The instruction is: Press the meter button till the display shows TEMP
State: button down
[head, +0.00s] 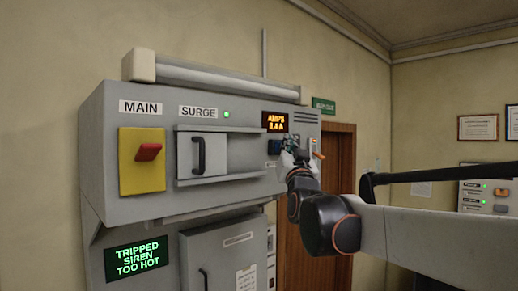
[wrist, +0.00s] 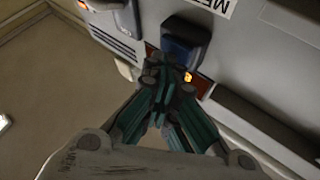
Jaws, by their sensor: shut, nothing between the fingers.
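The meter display (head: 276,122) is lit orange on the right of the grey console and reads AMPS with a value that looks like 8.4 A. The dark blue meter button (head: 274,147) sits just below it. In the wrist view the blue button (wrist: 184,46) shows beyond my fingertips, beside part of a label reading "ME". The display (wrist: 202,85) is mostly hidden behind my fingers there, with a glowing bit showing. My gripper (head: 289,157) is shut and empty, close by the button. I cannot tell whether the fingertips touch the panel.
Left on the console are a red switch on a yellow plate (head: 142,178), under MAIN, and the SURGE drawer handle (head: 198,155) beside a green light. A green screen (head: 137,257) reads TRIPPED SIREN TOO HOT. An orange-tipped lever (head: 318,155) stands right of my gripper.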

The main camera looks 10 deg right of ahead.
jog(key=shift+s+d, duration=0.5)
jog(key=shift+s, duration=0.15)
jog(key=s+d, duration=0.1)
jog(key=s, duration=0.1)
jog(key=s+d, duration=0.2)
dwell(0.6)
jog(key=shift+f, duration=0.15)
